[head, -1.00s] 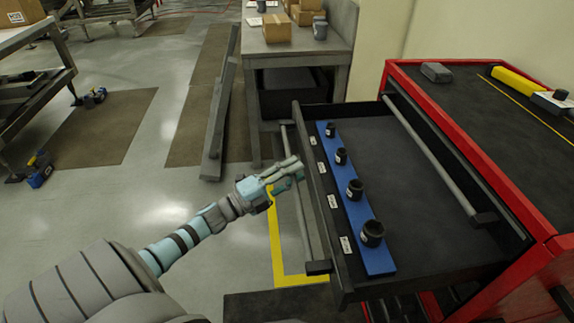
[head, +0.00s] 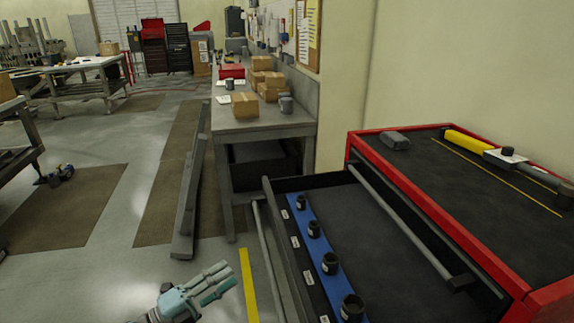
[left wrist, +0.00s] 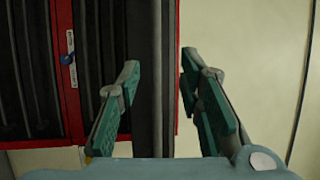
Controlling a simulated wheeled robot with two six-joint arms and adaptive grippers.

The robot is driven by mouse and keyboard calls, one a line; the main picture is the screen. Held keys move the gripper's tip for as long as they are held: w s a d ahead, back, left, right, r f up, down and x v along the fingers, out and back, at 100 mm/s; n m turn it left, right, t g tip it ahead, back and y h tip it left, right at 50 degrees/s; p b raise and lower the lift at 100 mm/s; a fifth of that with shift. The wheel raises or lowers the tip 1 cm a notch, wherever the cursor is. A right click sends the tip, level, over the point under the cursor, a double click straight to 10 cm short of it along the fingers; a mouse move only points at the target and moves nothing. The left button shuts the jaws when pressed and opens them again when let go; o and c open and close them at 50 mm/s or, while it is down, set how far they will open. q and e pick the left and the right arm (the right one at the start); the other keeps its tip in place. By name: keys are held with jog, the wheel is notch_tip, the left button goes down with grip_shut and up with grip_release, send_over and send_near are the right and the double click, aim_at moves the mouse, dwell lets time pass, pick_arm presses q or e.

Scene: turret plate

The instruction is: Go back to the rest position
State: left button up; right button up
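My left gripper (head: 228,277) is low in the head view, left of the open drawer's handle bar (head: 268,250) and apart from it. It also shows in the left wrist view (left wrist: 159,64), its two fingers spread with nothing held between them. A dark upright bar shows behind the gap there. The open drawer (head: 400,255) holds a blue strip (head: 318,255) with several black sockets. My right gripper is in neither view.
A grey workbench (head: 265,128) with boxes is behind the drawer. A long beam (head: 190,205) lies on the floor; floor left of it is mostly clear.

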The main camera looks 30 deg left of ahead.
pick_arm(q)
jog(key=s+a+f+n+g+y, duration=0.35)
jog(key=a+f+n, duration=0.2)
jog(key=f, duration=0.45)
jog(key=s+a+f+n+g+y, duration=0.3)
jog(key=a+f+n+y, duration=0.25)
jog(key=f, duration=0.55)
jog(key=s+f+n+g+y, duration=0.2)
jog(key=s+f+n+g, duration=0.4)
jog(key=s+f, duration=0.65)
jog(key=s+d+f+n+g+h, duration=0.1)
jog(key=s+d+f+n+g, duration=0.3)
jog(key=s+d+f, duration=0.7)
jog(key=s+d+f+g+h, duration=0.1)
jog(key=d, duration=1.1)
jog(key=shift+s+d+h, duration=0.2)
jog(key=shift+d+h, duration=0.05)
jog(key=shift+h, duration=0.15)
